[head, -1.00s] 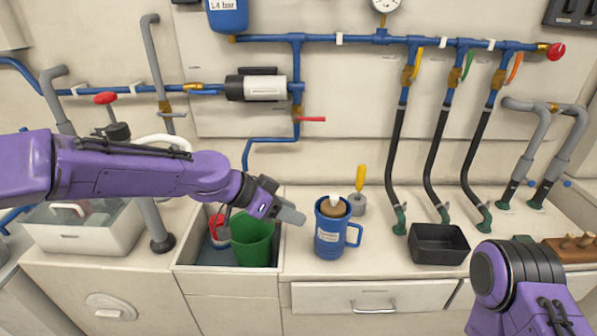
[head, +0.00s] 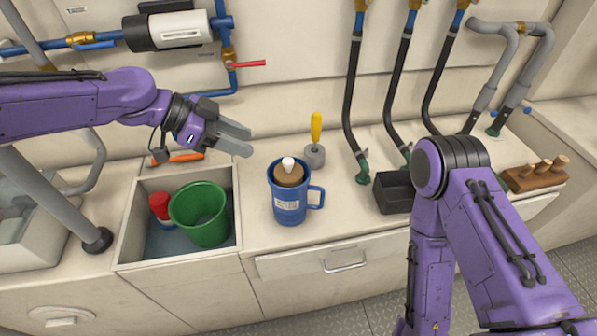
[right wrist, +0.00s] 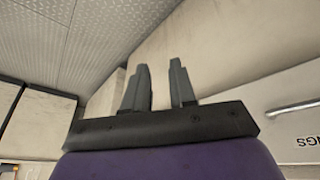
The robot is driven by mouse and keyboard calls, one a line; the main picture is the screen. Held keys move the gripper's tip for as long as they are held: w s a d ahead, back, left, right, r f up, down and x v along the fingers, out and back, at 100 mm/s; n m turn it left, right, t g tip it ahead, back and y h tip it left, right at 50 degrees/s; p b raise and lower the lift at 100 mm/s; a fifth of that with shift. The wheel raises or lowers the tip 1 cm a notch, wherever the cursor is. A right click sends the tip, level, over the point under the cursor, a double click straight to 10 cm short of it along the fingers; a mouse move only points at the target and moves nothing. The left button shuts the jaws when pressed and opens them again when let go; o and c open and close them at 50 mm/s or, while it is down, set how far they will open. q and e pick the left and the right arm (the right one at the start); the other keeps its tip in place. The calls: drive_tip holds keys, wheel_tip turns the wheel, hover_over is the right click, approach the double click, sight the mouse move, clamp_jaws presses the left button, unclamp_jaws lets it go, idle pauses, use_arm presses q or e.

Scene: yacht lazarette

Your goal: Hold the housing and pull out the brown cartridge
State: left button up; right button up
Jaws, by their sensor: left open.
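The blue housing (head: 289,210), mug-like with a side handle and a pale label, stands upright on the counter. The brown cartridge (head: 289,176) sits in its top, with a white knob (head: 288,163) above its rim. My left gripper (head: 243,140) is open and empty, up and to the left of the housing in the head view, not touching it. My right gripper (right wrist: 160,85) shows in the right wrist view with its fingers apart and nothing between them. In the head view my right arm hangs at the right and its gripper is hidden.
Left of the housing, a recessed bin (head: 128,235) holds a green bucket (head: 199,222) and a red-topped item (head: 160,207). A yellow-handled tool (head: 315,140) stands behind the housing. A black tray (head: 392,194), hoses and a wooden block (head: 533,179) lie right. Counter beside the housing is clear.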

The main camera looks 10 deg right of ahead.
drive_tip(key=w+a+r+n+t+y, duration=0.2)
drive_tip(key=w+a+r+n+t, duration=0.1)
drive_tip(key=w, duration=0.3)
drive_tip(key=w+a+r+n+t+y, duration=0.2)
drive_tip(key=w+a+r+n+t, duration=0.1)
drive_tip(key=w+a+r+t, duration=0.1)
drive_tip(key=w+a+r+n+t+y, duration=0.2)
drive_tip(key=w+a+r+t, duration=0.2)
drive_tip(key=w, duration=0.4)
drive_tip(key=shift+w+a+r+n+y, duration=0.15)
drive_tip(key=shift+a+r+n+y, duration=0.2)
drive_tip(key=shift+a+r, duration=0.4)
drive_tip(key=n+t+y, duration=0.2)
drive_tip(key=t+y, duration=0.1)
approach(323, 203)
drive_tip(key=w, duration=0.1)
drive_tip(key=shift+h, duration=0.25)
drive_tip(key=x, duration=1.1)
drive_tip(key=shift+w+a, duration=0.15)
drive_tip(key=shift+a, duration=0.15)
clamp_jaws()
